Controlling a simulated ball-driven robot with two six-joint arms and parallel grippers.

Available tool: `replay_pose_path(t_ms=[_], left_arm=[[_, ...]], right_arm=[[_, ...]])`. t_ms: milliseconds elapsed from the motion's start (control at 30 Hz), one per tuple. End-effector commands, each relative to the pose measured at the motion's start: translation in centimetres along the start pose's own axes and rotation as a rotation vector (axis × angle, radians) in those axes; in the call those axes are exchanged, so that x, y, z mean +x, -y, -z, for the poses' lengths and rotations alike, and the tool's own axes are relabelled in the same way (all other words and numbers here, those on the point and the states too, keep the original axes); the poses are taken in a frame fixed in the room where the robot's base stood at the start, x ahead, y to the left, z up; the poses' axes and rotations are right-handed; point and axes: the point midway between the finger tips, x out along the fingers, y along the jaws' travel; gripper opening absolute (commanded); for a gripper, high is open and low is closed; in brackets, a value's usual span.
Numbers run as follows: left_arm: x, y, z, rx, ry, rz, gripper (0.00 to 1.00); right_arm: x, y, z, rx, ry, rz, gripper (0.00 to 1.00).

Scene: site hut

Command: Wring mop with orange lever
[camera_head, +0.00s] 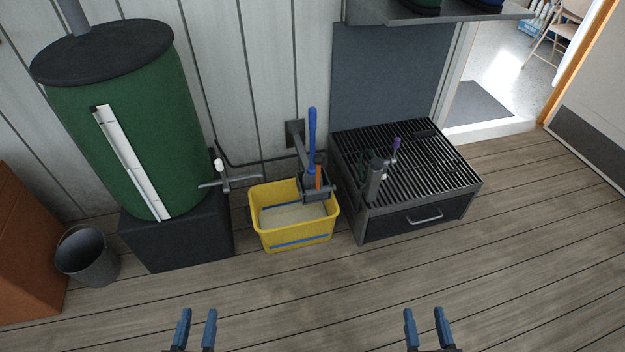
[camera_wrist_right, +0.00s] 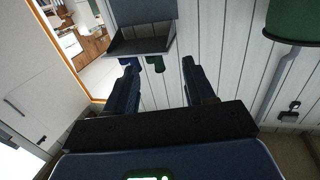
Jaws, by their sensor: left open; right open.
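A yellow bucket (camera_head: 263,236) stands on the floor near the wall, holding greyish liquid. A dark wringer (camera_head: 316,196) sits at its right rear rim. A short orange lever (camera_head: 319,175) stands up from the wringer. A blue handle (camera_head: 312,138), apparently the mop's, rises steeply behind the lever; the mop head is hidden. My left gripper (camera_head: 197,328) is open and empty at the bottom of the head view, well in front of the bucket. My right gripper (camera_head: 427,328) is open and empty at the lower right; its spread fingers also show in the right wrist view (camera_wrist_right: 160,82).
A green barrel (camera_head: 120,130) on a black block (camera_head: 180,243) stands left of the bucket, with a tap (camera_head: 230,181) reaching towards it. A grey pail (camera_head: 87,262) stands further left. A grated metal unit (camera_head: 420,217) is close on the right. The front floor is clear.

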Motion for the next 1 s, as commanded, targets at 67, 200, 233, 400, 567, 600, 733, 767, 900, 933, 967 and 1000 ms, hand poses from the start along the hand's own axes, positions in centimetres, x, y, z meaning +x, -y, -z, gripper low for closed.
replay_pose_path(t_ms=[67,200,233,400,567,600,733,767,900,933,967,1000], left_arm=[[0.0,0.0,0.0,0.0,0.0,0.0,0.43],[0.0,0.0,0.7,0.0,0.001,0.0,0.43],[0.0,0.0,1.0,0.0,0.001,0.0,0.43],[-0.1,0.0,3.8,0.0,0.001,0.0,0.43],[-0.2,0.0,7.7,0.0,0.001,0.0,0.43],[-0.2,0.0,8.9,0.0,0.001,0.0,0.43],[-0.3,0.0,12.5,0.0,0.0,0.0,0.43],[-0.3,0.0,13.3,0.0,0.001,0.0,0.43],[-0.3,0.0,16.4,0.0,0.001,0.0,0.43],[-0.4,0.0,16.8,0.0,0.001,0.0,0.43],[-0.4,0.0,17.2,0.0,0.001,0.0,0.43],[-0.4,0.0,17.6,0.0,0.001,0.0,0.43]], right_arm=[[0.0,0.0,0.0,0.0,0.0,0.0,0.43],[0.0,0.0,0.7,0.0,0.001,0.0,0.22],[0.0,0.0,1.0,0.0,0.001,0.0,0.17],[-0.1,0.0,3.8,0.0,0.001,0.0,0.0],[-0.2,0.0,7.7,0.0,0.001,0.0,0.0],[-0.2,0.0,8.9,0.0,0.001,0.0,0.0],[-0.3,0.0,12.5,0.0,0.001,0.0,0.0],[-0.3,0.0,13.3,0.0,0.0,0.0,0.0],[-0.3,0.0,16.3,0.0,0.001,0.0,0.0],[-0.4,0.0,16.8,0.0,0.001,0.0,0.0],[-0.4,0.0,17.2,0.0,0.001,0.0,0.0],[-0.4,0.0,17.6,0.0,0.001,0.0,0.0]])
